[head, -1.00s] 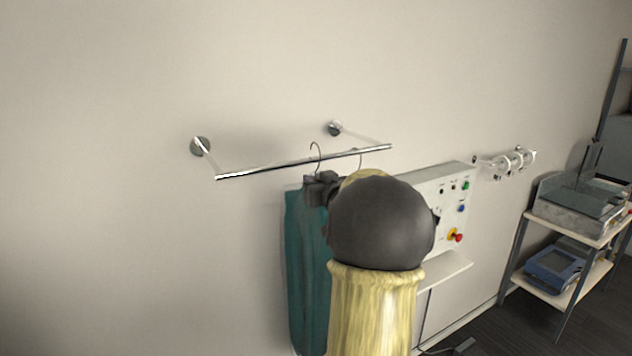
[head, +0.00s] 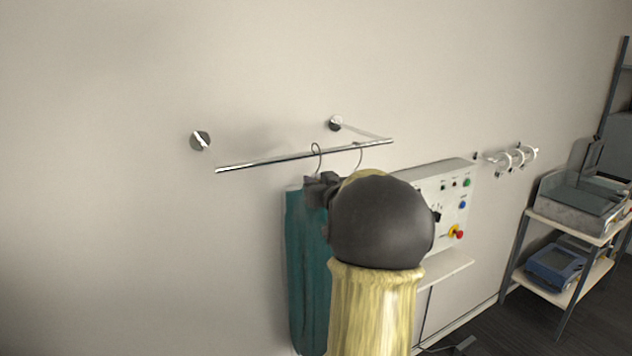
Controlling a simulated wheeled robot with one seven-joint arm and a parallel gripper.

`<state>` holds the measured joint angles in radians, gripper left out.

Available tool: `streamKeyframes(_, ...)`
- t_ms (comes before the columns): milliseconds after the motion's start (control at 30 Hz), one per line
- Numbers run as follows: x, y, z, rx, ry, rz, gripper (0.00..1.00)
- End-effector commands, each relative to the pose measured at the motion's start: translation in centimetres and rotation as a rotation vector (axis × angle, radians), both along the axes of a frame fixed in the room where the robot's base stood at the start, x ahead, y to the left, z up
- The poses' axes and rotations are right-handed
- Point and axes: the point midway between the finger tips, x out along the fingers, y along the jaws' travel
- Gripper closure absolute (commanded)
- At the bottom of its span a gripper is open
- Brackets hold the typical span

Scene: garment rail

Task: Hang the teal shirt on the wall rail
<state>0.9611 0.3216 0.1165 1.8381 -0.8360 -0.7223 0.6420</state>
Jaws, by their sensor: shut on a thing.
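The teal shirt (head: 306,270) hangs below the wall rail (head: 265,161), partly hidden behind my arm. A hanger hook (head: 317,158) rises above my gripper and shows at the rail's bar; I cannot tell whether it rests on it. My gripper (head: 318,186) is shut on the hanger of the teal shirt, just under the bar. My arm hides much of the gripper's right side. A second hook (head: 358,153) shows at the bar further right, and what hangs from it is hidden by my arm.
A control panel (head: 455,205) with coloured buttons is on the wall to the right, above a small shelf (head: 447,268). A wall fixture with rings (head: 515,158) and a shelf rack (head: 580,230) stand further right. The wall left of the rail is clear.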

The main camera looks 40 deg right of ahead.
Motion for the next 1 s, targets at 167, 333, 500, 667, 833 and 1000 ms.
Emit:
streamKeyframes(167,0.01,0.01,-0.36,-0.001,-0.002,0.0,1.0)
streamKeyframes(333,0.01,0.0,-0.7,-0.001,-0.002,0.0,1.0)
streamKeyframes(500,0.01,-0.01,-0.88,-0.002,-0.002,0.0,1.0)
streamKeyframes(667,0.01,-0.01,-0.85,-0.002,-0.002,0.0,1.0)
streamKeyframes(833,0.01,-0.01,-0.86,-0.002,-0.002,0.0,0.58)
streamKeyframes(1000,0.01,-0.01,-0.9,-0.001,-0.001,0.0,0.54)
